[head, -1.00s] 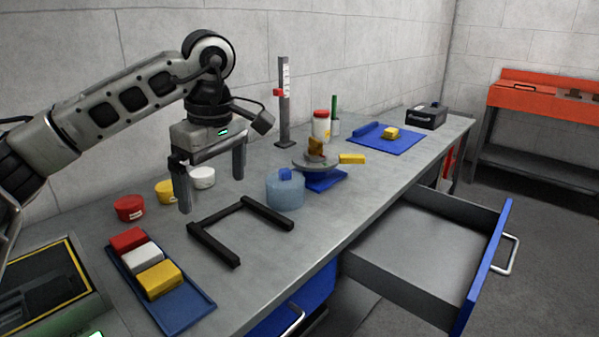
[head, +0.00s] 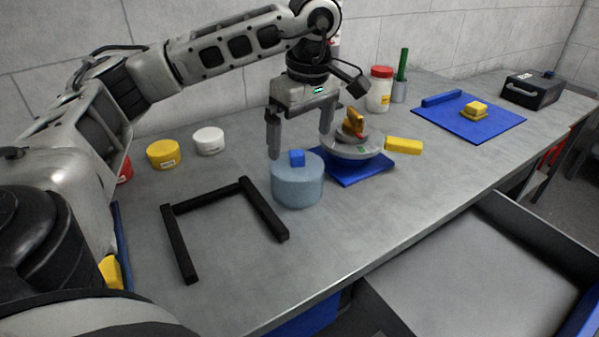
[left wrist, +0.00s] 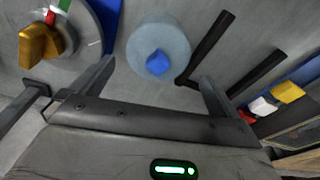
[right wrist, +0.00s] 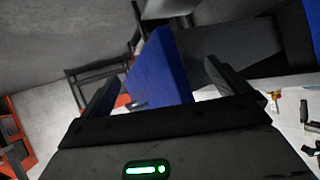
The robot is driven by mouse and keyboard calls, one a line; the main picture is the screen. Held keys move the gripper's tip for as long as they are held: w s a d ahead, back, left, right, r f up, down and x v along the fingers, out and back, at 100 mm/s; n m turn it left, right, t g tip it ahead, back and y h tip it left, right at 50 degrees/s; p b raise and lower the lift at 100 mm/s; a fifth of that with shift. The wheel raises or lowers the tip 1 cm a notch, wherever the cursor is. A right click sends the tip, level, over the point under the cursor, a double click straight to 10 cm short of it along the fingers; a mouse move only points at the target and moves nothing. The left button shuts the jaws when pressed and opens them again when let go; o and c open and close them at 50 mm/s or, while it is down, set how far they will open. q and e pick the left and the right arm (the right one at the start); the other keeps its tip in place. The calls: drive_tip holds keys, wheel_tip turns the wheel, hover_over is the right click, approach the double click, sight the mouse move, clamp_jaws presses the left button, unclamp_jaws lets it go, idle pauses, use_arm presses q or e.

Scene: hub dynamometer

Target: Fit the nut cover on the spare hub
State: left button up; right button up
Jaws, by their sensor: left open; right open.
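A light-blue round cylinder (head: 298,182) with a blue knob (head: 297,157) on top stands upright on the bench; I take it for the nut cover but cannot be sure. My left gripper (head: 301,143) is open and empty above it, and in the left wrist view the blue knob (left wrist: 157,62) shows between the fingers. A grey round disc (head: 357,149) with an orange-brown block (head: 354,122) stands on a blue base just right of it, possibly the spare hub. My right gripper (right wrist: 162,72) is open, with a blue panel (right wrist: 160,75) beyond its fingers.
A black open-sided frame (head: 178,243) lies left of the cylinder. White (head: 209,140) and yellow (head: 163,153) tubs stand behind. A blue mat (head: 480,127) with a yellow block (head: 474,110) and a black box (head: 532,90) are at right. An open drawer (head: 480,280) juts out in front.

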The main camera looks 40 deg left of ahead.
sight(297, 169)
use_arm(q)
drive_tip(key=f, duration=0.3)
drive_tip(key=a+f, duration=0.1)
drive_tip(key=f, duration=0.5)
drive_tip(key=shift+w+a, duration=0.1)
drive_tip(key=shift+a, duration=0.15)
drive_tip(key=shift+c, duration=0.3)
drive_tip(key=c, duration=0.6)
